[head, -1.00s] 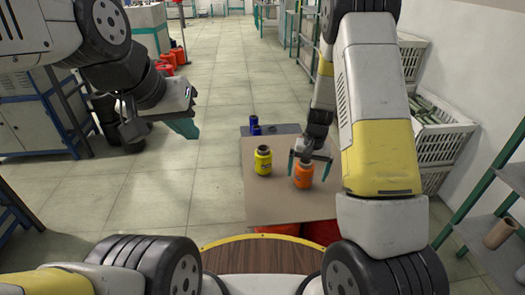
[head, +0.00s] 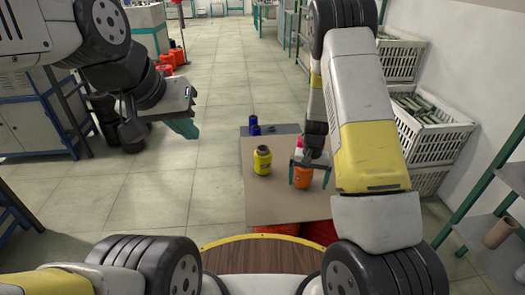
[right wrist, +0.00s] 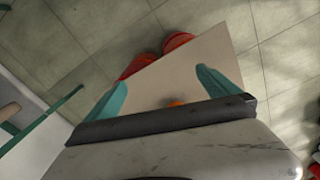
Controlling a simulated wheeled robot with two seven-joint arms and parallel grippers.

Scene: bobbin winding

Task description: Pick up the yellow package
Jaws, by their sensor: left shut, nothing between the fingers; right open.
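The yellow package (head: 263,161) is a small bottle with a dark top. It stands upright on the left part of the brown board. My right gripper (head: 308,175) is open at an orange bottle (head: 302,180), to the right of the yellow package and apart from it. In the right wrist view its two teal fingers (right wrist: 162,80) are spread over the board, with a bit of orange (right wrist: 176,103) near the gripper body. The yellow package cannot be made out there. My left gripper (head: 186,128) is shut and empty, off to the left above the floor.
The brown board (head: 270,207) has bare room in front of the bottles. Dark blue items (head: 254,127) stand at its back. A small red and white item (head: 299,143) shows behind the right gripper. White crates (head: 430,135) and a green-framed shelf (head: 490,195) are at the right.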

